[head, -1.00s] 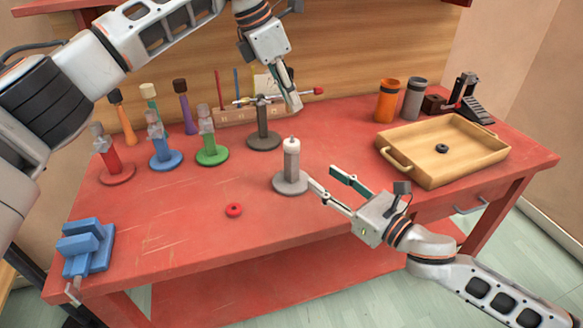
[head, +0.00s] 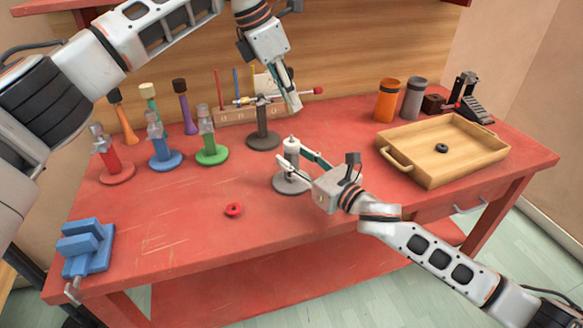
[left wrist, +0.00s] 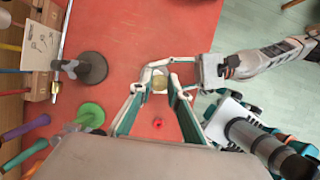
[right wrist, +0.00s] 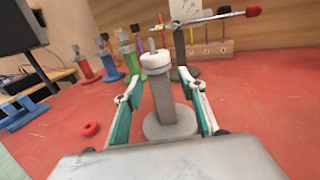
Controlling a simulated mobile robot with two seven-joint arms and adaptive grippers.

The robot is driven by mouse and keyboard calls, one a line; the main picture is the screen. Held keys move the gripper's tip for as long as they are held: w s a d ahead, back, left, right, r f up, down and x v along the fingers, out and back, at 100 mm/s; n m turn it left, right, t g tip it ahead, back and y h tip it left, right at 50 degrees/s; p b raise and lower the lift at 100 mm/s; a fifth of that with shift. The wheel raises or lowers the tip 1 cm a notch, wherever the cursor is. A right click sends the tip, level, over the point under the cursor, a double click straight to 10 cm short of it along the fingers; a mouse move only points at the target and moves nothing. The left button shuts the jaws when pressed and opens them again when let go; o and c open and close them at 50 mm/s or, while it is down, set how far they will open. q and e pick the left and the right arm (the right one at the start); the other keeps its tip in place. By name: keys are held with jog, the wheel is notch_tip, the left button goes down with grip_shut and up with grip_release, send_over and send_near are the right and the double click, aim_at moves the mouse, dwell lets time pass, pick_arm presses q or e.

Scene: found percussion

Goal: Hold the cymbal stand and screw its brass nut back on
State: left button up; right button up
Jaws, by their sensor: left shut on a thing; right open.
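The cymbal stand is a grey post on a round grey base (head: 291,184), with a white collar and a thin pin on top. In the right wrist view its post (right wrist: 163,100) stands upright between the fingers of my right gripper (right wrist: 161,88). That gripper (head: 293,158) is open, with a gap on each side of the post. My left gripper (head: 294,104) is above the stand, pointing down. In the left wrist view it is shut on the round, dull-gold brass nut (left wrist: 160,84). The nut is hidden in the head view.
A dark stand (head: 263,139) with a crossbar and red-tipped rod is close behind. A red ring (head: 233,210) lies at front left. Red, blue and green bells stand left, and a wooden tray (head: 420,176) is at right.

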grip_shut()
pick_arm(q)
jog(key=shift+f, duration=2.45)
jog(key=shift+f, duration=0.9)
jog(key=shift+f, duration=0.55)
